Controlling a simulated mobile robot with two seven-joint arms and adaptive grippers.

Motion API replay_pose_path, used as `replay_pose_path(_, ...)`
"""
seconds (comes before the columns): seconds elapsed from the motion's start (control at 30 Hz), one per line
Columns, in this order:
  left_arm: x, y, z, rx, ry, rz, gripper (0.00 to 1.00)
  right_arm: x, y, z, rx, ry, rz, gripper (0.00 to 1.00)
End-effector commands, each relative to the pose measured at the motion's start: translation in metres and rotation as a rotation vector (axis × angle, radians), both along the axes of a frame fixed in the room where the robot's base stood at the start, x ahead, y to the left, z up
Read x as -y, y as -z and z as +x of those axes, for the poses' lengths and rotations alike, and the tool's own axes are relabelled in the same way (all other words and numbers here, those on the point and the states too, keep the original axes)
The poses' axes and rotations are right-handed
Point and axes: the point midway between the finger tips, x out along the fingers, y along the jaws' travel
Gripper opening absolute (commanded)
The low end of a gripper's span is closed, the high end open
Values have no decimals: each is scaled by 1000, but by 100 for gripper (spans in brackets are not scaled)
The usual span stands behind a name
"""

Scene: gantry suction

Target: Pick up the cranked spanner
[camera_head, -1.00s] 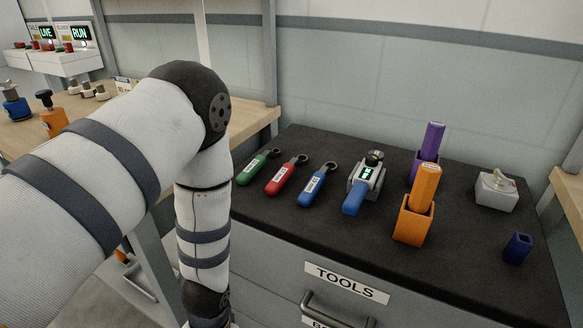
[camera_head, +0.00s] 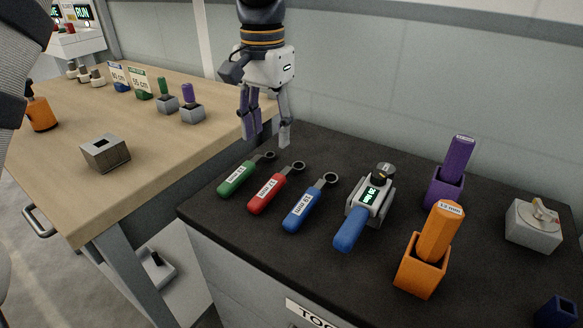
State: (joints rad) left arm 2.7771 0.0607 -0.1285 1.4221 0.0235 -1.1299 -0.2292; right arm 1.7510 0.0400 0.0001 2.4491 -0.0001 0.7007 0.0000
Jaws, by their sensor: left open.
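Three ring spanners lie side by side on the dark bench top: a green-handled one (camera_head: 237,179), a red-handled one (camera_head: 267,193) and a blue-handled one (camera_head: 298,210). Each has a dark ring at its far end and a white label on its handle. I cannot tell from this view which one is cranked. My left gripper (camera_head: 267,138) points down above the far left of the bench, near the green spanner's ring. Its fingers are apart with nothing between them. My right gripper is not in view.
A blue-handled tool with a display (camera_head: 370,201) lies right of the spanners. An orange handle (camera_head: 441,231) and a purple handle (camera_head: 457,161) stand upright in holders. A grey block (camera_head: 534,227) sits far right. A wooden table (camera_head: 180,140) adjoins on the left.

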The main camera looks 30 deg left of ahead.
Motion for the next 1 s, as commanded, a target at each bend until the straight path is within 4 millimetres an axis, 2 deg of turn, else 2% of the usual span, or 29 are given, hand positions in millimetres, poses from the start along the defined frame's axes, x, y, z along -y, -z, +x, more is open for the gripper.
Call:
replay_pose_path(0.07, 0, 6, -1, -2, 0, 0, 47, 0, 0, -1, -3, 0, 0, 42)
replay_pose_path(0.3, 1, 58, -1, -7, -1, 1, 47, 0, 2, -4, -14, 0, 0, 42)
replay_pose_path(0.47, 2, 78, -1, -5, 0, 0, 47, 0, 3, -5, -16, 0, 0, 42)
replay_pose_path(0.63, 6, 111, -1, -5, 0, 0, 47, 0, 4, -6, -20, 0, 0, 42)
replay_pose_path(0.73, 6, 121, -1, -1, 0, 0, 47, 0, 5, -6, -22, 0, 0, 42)
replay_pose_path(0.93, 6, 121, -1, 1, 0, 0, 47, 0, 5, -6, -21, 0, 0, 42)
replay_pose_path(0.97, 6, 121, -1, 1, 0, 0, 42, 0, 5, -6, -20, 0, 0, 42)
replay_pose_path(1.0, 6, 121, -1, 1, 0, 0, 33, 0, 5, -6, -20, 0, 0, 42)
